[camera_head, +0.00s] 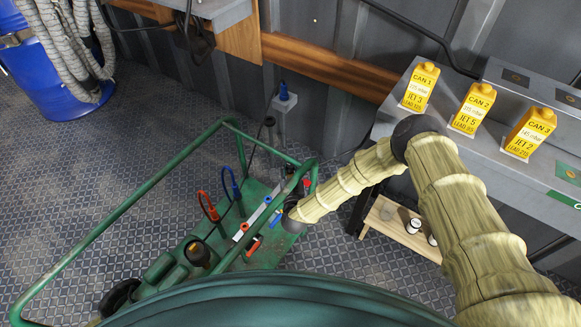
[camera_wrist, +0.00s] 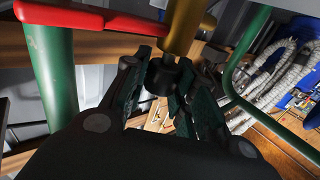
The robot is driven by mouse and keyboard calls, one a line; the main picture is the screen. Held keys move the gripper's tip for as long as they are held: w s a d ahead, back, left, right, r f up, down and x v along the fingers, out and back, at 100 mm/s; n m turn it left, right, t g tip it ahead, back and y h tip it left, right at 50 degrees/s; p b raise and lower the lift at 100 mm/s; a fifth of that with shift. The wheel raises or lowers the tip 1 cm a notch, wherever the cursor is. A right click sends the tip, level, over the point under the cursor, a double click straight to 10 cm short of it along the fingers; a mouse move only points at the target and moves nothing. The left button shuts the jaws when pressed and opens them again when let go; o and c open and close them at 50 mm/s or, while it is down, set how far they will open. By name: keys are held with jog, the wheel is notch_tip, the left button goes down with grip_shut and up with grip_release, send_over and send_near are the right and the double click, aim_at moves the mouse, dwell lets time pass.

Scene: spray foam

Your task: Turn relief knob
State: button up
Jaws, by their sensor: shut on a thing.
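My gripper (camera_wrist: 158,92) is shut on a small black knob (camera_wrist: 163,74) in the wrist view. Its dark green finger pads lie on both sides of the knob. A brass cylinder (camera_wrist: 188,28) is right beside the knob, at the top of the view. I take this black knob to be the relief knob; no label on it can be read. In the head view, my gripper (camera_head: 292,205) is at the right end of the green cart (camera_head: 262,262), low among its fittings. There my arm and the fittings hide the knob.
Red and blue hose loops (camera_head: 208,208) and valve levers stand on the cart close to my gripper. A red handle (camera_wrist: 80,17) crosses the wrist view's upper left. Three yellow cans (camera_head: 470,108) stand on the grey bench at right.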

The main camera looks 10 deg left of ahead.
jog(key=n+g+y+b, duration=0.2)
jog(key=n+y, duration=0.1)
jog(key=y, duration=0.2)
jog(key=shift+w+f+n, duration=0.1)
jog(key=shift+n, duration=0.2)
jog(key=shift+n+g+y+b, duration=0.6)
jog(key=shift+n+g+y, duration=0.5)
jog(key=shift+g+y, duration=0.25)
jog(key=o, duration=1)
jog(key=shift+o, duration=0.2)
jog(key=shift+d, duration=0.1)
jog(key=v, duration=1.2)
